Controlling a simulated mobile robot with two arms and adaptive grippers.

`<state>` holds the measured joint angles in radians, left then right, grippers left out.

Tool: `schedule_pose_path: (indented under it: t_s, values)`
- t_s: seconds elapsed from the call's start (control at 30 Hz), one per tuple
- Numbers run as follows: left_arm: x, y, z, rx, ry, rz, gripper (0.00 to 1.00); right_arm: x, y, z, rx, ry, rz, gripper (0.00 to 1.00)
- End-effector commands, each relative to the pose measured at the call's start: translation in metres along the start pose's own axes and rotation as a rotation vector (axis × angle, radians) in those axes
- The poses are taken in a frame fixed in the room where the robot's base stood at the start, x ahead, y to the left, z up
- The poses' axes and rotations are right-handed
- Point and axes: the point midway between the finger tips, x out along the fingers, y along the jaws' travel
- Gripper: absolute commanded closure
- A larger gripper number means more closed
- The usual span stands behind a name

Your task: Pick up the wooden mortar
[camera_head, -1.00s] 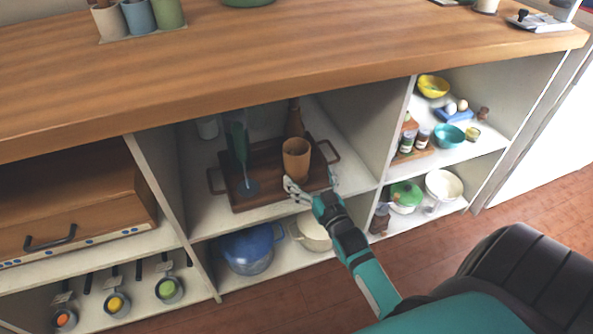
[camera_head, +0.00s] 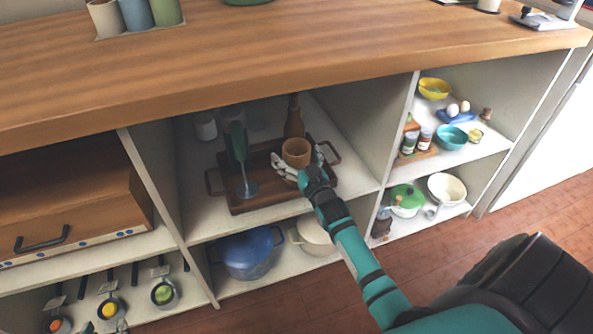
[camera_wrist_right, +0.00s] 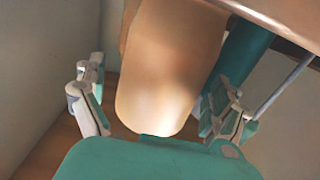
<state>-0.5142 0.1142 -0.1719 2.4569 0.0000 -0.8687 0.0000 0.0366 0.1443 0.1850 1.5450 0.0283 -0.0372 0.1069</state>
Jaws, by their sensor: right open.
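The wooden mortar (camera_head: 296,151) is a light brown cup standing on a dark wooden tray (camera_head: 253,205) on the upper middle shelf. My right gripper (camera_head: 301,163) is open, with one finger on each side of the mortar. In the right wrist view, the mortar (camera_wrist_right: 172,65) fills the space between the open fingers (camera_wrist_right: 160,105). A visible gap lies at the left finger; contact at the right one is hard to tell. A small pale and teal piece at the lower left edge of the head view seems to be my left gripper (camera_head: 121,326), mostly cut off.
A green hand blender (camera_head: 240,155) stands left of the mortar, and a brown bottle (camera_head: 294,118) stands behind it. The wooden counter (camera_head: 250,60) overhangs the shelf. A blue pot (camera_head: 248,252) sits below. Upright dividers bound the compartment.

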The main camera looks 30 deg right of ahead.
Motion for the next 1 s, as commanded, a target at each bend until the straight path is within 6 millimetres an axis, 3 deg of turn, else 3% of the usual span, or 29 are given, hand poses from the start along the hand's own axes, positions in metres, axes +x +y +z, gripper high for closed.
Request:
schedule_pose_path:
  t_s: [0.3, 0.9, 1.0]
  values:
    - [0.0006, 0.0006, -0.0045, 0.0, 0.022, 0.001, 0.6, 0.0026, 0.0, -0.0002, 0.0, 0.0, 0.0, 0.04]
    - [0.0007, 0.0009, -0.0036, 0.0, 0.019, 0.002, 0.6, 0.0024, -0.0001, -0.0001, 0.0, 0.0, 0.0, 0.82]
    - [0.0006, 0.0009, -0.0036, 0.0, 0.019, 0.002, 0.6, 0.0026, -0.0001, -0.0012, 0.0, 0.002, 0.0, 0.87]
